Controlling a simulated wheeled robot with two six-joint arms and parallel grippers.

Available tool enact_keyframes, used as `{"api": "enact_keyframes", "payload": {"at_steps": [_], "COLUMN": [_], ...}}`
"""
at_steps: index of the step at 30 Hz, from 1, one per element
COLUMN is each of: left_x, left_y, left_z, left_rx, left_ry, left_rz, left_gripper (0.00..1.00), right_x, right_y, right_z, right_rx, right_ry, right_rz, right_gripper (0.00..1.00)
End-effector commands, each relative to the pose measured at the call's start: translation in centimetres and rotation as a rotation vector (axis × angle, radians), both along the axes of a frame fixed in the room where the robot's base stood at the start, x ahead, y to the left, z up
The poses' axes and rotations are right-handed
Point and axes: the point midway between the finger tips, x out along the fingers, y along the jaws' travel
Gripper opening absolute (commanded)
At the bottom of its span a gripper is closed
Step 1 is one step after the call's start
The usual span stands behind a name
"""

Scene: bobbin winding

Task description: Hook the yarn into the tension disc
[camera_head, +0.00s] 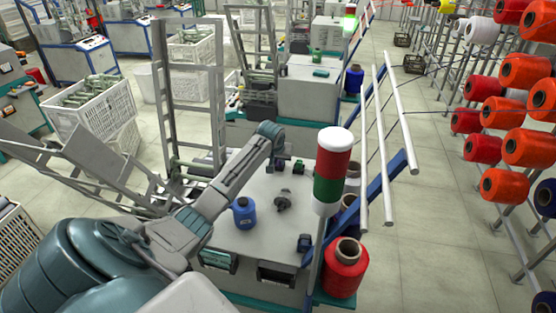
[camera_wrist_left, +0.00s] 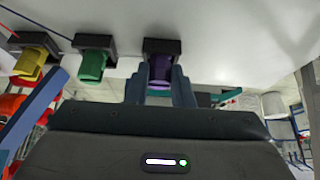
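My left arm reaches from the lower left over the winder top in the head view. Its gripper (camera_head: 272,143) is above a row of small tension units at the back. In the left wrist view the two fingers (camera_wrist_left: 159,88) stand apart on either side of a purple tension disc (camera_wrist_left: 160,70); whether they touch it I cannot tell. A green tension disc (camera_wrist_left: 92,66) and a yellow one (camera_wrist_left: 31,64) are to its left. A thin dark-blue yarn (camera_wrist_left: 22,13) runs at the upper left; no yarn shows clearly between the fingers. My right gripper is not in view.
A red, white and green signal lamp (camera_head: 332,170) stands at the winder's right. A blue bobbin (camera_head: 243,212) sits on its top. A red yarn cone (camera_head: 345,268) and slanted rods (camera_head: 383,150) are at the right. White crates (camera_head: 92,108) stand at the left.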

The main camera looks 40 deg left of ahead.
Motion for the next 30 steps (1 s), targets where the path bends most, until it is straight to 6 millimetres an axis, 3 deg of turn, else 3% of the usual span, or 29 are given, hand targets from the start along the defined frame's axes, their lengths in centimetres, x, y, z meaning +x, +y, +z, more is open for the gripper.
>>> {"api": "enact_keyframes", "payload": {"at_steps": [5,11,18,30], "left_x": [0.0,0.0,0.0,0.0], "left_y": [0.0,0.0,0.0,0.0], "left_z": [0.6,3.1,4.5,4.5], "left_rx": [0.0,0.0,0.0,0.0], "left_ry": [0.0,-0.001,-0.001,0.0], "left_rz": [0.0,0.0,0.0,0.0], "left_gripper": [0.02,0.02,0.02,0.02], "right_x": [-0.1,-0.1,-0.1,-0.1], "right_y": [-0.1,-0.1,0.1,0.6], "right_z": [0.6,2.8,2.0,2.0], "right_rx": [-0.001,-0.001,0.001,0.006], "right_ry": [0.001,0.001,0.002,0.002], "right_rz": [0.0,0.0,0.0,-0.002], "right_gripper": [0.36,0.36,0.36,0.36]}}
